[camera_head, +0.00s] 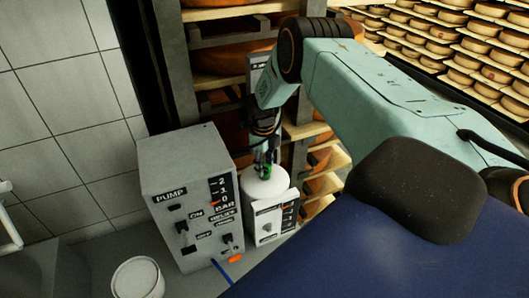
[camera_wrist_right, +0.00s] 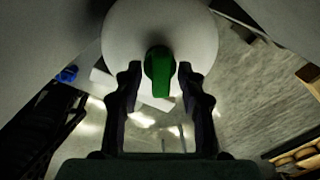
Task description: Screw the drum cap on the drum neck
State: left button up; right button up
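A white drum-like container (camera_head: 266,186) with a rounded top stands beside the pump box, and its top also fills the upper middle of the wrist view (camera_wrist_right: 120,35). A green piece (camera_wrist_right: 158,72) sits over the middle of that top. It may be the drum cap or a part on the neck; I cannot tell which. My right gripper (camera_wrist_right: 157,74) points down at the top, its two dark fingers apart on either side of the green piece, with narrow gaps visible. In the head view, the right gripper (camera_head: 266,160) is small and partly dark. The neck is hidden. My left gripper is not in view.
A grey pump box (camera_head: 189,225) with switches stands close left of the white container. A white round tub (camera_head: 137,278) is at lower left. Shelves of cheese wheels (camera_head: 220,57) stand behind, close to my arm. A tiled wall (camera_head: 60,90) is at left.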

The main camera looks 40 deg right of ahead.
dwell(0.3)
notch_tip(320, 180, up, 12)
dwell(0.5)
jog(key=shift+f, duration=0.1)
jog(key=shift+c, duration=0.2)
